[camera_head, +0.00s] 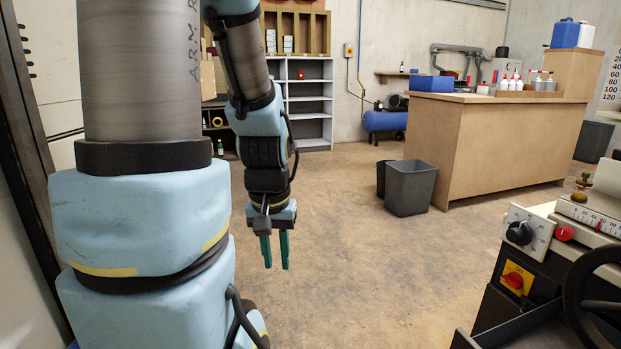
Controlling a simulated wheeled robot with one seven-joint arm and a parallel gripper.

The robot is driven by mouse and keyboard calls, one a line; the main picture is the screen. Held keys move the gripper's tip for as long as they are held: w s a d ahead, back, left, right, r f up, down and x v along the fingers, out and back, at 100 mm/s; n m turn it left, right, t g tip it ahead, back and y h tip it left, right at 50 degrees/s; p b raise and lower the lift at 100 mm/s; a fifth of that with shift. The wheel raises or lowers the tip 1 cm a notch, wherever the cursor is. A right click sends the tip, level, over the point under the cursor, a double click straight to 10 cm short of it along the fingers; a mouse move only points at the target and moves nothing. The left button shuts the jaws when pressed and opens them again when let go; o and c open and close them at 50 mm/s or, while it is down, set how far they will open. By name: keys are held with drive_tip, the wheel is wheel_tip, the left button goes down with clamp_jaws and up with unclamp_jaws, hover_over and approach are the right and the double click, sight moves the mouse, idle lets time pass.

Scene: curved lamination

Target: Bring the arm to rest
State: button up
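My gripper (275,251) hangs at the end of my arm, pointing down over the bare floor. Its two green fingers are parallel with a gap between them, and nothing shows between them. My arm is bent, with its grey and light blue links filling the left of the view. The gripper touches nothing that I can see.
A dark machine with a control panel (529,231) and a handwheel (596,300) stands at the near right. A wooden counter (490,150) and a grey bin (410,188) stand behind it. Grey shelves (309,110) stand at the back. The floor (345,260) between is clear.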

wheel_tip(320, 180, up, 26)
drive_tip(key=p, duration=2.6)
drive_tip(key=shift+r, duration=0.2)
drive_tip(key=shift+a, duration=0.1)
